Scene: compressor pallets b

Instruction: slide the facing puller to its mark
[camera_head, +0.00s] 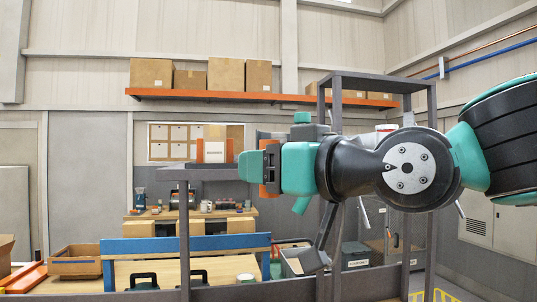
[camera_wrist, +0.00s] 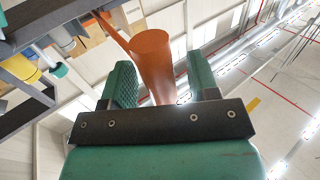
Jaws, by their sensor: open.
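My gripper (camera_head: 252,166) reaches left in the head view, near the end of a dark raised shelf (camera_head: 178,175). In the wrist view its two green fingers (camera_wrist: 162,78) stand apart. An orange rounded bar (camera_wrist: 154,62), apparently the puller's handle, shows between them. I cannot tell whether either finger touches it. A thin orange strip (camera_wrist: 112,30) runs up-left from beside the bar. On the shelf in the head view, a white label (camera_head: 214,151) stands between orange uprights. The mark cannot be made out, and the arm hides the area to the right.
A dark metal frame (camera_head: 327,95) rises behind my arm. An orange wall shelf (camera_head: 210,95) carries several cardboard boxes. Below are a workbench (camera_head: 190,213), a blue rail (camera_head: 185,243) and an open carton (camera_head: 75,265). Free air lies above the label.

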